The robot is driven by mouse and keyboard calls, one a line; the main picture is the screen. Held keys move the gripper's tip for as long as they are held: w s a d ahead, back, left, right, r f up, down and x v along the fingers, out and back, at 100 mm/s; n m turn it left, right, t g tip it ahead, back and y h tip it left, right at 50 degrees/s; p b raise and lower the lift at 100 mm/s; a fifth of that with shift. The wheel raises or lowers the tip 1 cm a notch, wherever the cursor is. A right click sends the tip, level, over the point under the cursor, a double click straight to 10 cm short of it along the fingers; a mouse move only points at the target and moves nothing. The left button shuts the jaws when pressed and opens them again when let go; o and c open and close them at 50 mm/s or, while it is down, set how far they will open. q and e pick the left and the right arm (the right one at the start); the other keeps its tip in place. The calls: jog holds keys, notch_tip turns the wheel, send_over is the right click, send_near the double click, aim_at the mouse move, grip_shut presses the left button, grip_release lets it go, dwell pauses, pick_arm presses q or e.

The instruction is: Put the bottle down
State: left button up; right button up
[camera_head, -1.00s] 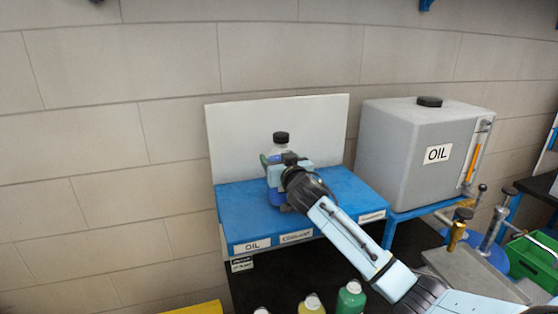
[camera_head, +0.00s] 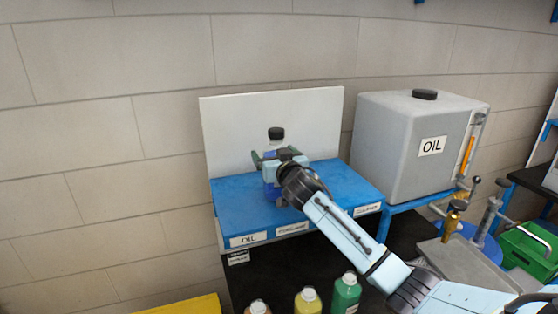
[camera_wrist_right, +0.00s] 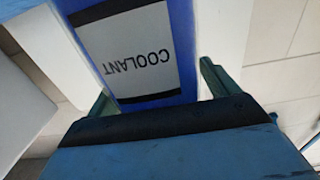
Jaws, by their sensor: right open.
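In the right wrist view the bottle's white COOLANT label (camera_wrist_right: 135,45) shows upside down between the spread fingers, with visible room beside the right one. My left gripper is not in view.
A white panel (camera_head: 235,125) stands behind the shelf. A grey OIL tank (camera_head: 395,145) is to the right. Several capped bottles, including a green one (camera_head: 346,295), stand in front below. The shelf's left and right parts are clear.

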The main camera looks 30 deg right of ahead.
jog(key=b+v, duration=0.3)
jog(key=v, duration=0.9)
